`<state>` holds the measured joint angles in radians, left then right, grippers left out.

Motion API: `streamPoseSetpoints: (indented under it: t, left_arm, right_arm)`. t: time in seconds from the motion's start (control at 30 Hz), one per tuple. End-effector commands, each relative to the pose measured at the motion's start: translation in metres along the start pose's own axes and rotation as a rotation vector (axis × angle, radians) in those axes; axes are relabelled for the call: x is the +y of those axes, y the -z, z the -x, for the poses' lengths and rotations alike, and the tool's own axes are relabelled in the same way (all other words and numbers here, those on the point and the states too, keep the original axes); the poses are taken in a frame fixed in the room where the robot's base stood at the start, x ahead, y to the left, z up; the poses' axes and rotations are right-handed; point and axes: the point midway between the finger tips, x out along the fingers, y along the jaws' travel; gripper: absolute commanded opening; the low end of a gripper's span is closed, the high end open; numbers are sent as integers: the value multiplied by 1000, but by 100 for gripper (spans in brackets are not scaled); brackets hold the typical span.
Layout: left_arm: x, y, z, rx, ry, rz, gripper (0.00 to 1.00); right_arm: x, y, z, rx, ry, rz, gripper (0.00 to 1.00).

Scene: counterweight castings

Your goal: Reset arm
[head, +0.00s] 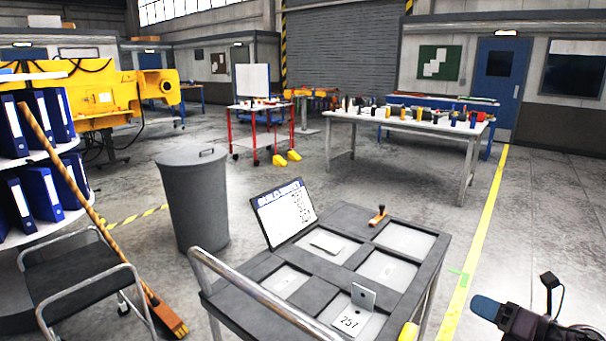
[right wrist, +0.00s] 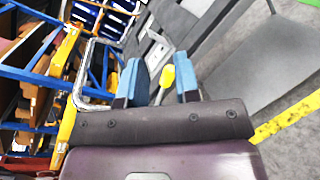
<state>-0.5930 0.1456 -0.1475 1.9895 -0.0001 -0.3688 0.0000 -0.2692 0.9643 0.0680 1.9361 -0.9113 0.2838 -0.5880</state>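My right gripper (head: 486,308) is at the lower right of the head view, above the floor and to the right of the grey cart (head: 345,216). Its blue fingertips point left, toward the cart. In the right wrist view the two blue fingers (right wrist: 160,76) stand apart with a gap between them. A yellow object (right wrist: 168,77) shows in line with that gap, seemingly beyond the fingertips and not gripped. In the head view a yellow piece (head: 409,333) sits at the cart's near right corner, apart from the gripper. My left gripper is not in view.
The cart carries a sheet on a board (head: 285,212), a stamp (head: 378,216) and a card marked 257 (head: 349,321). A grey bin (head: 193,203), a broom (head: 95,205) and a dark trolley (head: 72,275) stand left.

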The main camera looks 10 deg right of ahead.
Motion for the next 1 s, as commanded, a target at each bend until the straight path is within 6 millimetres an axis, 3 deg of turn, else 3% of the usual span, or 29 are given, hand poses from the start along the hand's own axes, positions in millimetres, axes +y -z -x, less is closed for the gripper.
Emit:
streamPoseSetpoints:
  t: [0.17, 0.27, 0.43, 0.6, 0.7, 0.8, 1.0]
  left_arm:
    - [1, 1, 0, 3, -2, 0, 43]
    - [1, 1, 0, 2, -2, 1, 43]
    - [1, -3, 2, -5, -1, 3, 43]
    - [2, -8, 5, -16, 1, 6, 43]
    - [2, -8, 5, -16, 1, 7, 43]
    - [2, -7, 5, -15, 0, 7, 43]
    - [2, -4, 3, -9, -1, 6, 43]
  right_arm:
    - [-22, 31, 6, -214, 63, -608, 30]
    - [-40, 68, 13, -337, 115, -993, 30]
    - [-57, 148, 26, -506, 216, -1557, 30]
    - [-49, 235, 36, -625, 320, -1995, 30]
    - [-34, 279, 38, -662, 363, -2176, 30]
    - [-18, 309, 38, -685, 374, -2292, 30]
    - [-1, 341, 43, -726, 389, -2382, 30]
